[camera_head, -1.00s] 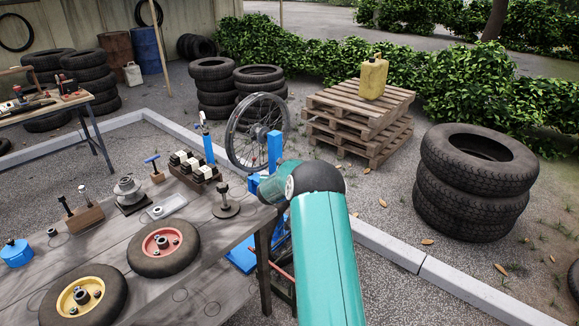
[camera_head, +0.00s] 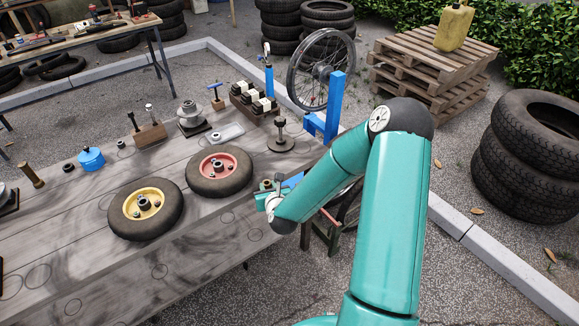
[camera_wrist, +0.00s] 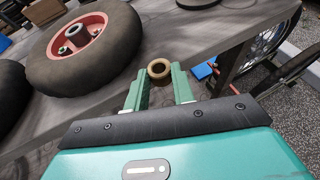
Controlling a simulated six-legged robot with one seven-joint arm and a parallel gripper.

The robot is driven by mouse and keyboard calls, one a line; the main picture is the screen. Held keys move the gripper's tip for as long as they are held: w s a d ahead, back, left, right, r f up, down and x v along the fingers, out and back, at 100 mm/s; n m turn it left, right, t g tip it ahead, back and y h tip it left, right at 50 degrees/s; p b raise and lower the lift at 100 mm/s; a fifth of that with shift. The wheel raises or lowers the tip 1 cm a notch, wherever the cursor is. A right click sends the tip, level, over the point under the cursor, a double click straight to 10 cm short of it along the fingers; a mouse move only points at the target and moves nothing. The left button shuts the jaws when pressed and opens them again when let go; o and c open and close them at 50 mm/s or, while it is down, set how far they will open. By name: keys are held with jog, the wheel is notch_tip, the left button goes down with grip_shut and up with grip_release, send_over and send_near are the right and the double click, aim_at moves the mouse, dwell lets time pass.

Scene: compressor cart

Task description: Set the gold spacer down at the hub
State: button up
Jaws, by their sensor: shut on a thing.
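The gold spacer (camera_wrist: 159,69) is a small ring between the fingertips of my gripper (camera_wrist: 160,76) in the wrist view. The gripper is shut on it. In the head view my gripper (camera_head: 270,188) is at the right edge of the bench, close to the red-hubbed wheel (camera_head: 219,171); the spacer is tiny there. That wheel lies flat, and its red hub (camera_wrist: 80,38) shows up-left of the spacer in the wrist view. A yellow-hubbed wheel (camera_head: 145,207) lies further left. I cannot tell which hub is meant.
The grey bench (camera_head: 205,265) is clear in front of the wheels. A dark post on a round base (camera_head: 281,137), a grey tray (camera_head: 226,133) and a block rack (camera_head: 254,102) stand behind. A blue stand (camera_head: 332,105) with a spoked wheel (camera_head: 321,70) stands beyond the bench.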

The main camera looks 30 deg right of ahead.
jog(key=s+a+f+n+y, duration=0.2)
jog(key=s+a+f, duration=0.1)
jog(key=a, duration=0.6)
jog(key=shift+s+a, duration=0.3)
jog(key=shift+s, duration=0.1)
